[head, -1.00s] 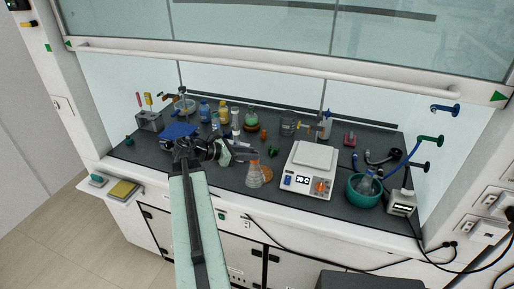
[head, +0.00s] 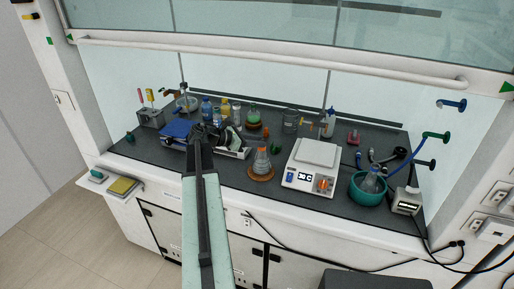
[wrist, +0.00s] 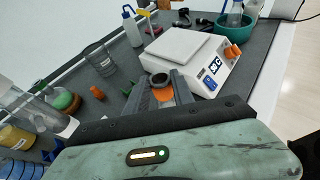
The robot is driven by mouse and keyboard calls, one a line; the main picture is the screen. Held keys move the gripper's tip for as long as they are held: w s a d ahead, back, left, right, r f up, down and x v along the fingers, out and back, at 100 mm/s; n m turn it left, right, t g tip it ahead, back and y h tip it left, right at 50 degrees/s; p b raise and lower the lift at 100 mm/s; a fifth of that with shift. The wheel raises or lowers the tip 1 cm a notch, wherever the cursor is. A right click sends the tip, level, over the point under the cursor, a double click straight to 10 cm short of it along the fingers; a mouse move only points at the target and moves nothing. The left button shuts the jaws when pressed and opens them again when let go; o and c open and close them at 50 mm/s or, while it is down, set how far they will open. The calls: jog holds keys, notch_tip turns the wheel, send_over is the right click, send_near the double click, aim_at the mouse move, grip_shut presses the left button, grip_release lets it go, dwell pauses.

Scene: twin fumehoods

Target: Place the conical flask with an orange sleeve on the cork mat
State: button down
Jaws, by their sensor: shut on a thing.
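The conical flask (head: 261,163) is clear glass, with an orange sleeve around its neck. In the head view it stands upright over the round cork mat (head: 261,178), whose brown rim shows around the flask's base. I cannot tell whether the base touches the mat. My gripper (head: 249,153) reaches it from the left and is shut on its neck. In the wrist view the fingers (wrist: 161,84) lie on either side of the dark flask mouth and the orange sleeve (wrist: 163,96). The flask's body and the mat are hidden there.
A white balance-like device (head: 314,165) with an orange knob stands close to the right. A teal bowl (head: 367,190) holding a flask is farther right. Bottles and a green-liquid flask (head: 253,117) stand behind. A small green object (head: 275,148) lies just behind the mat.

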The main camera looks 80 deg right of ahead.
jog(key=shift+f, duration=0.7)
jog(key=c, duration=1.1)
grip_release()
jog(key=shift+r, duration=0.1)
jog(key=shift+w+a+r+p, duration=0.15)
jog(key=shift+w+r+p, duration=0.05)
jog(key=shift+r+p, duration=0.15)
jog(key=p+v, duration=0.4)
jog(key=v, duration=0.7)
jog(key=shift+w+a, duration=0.15)
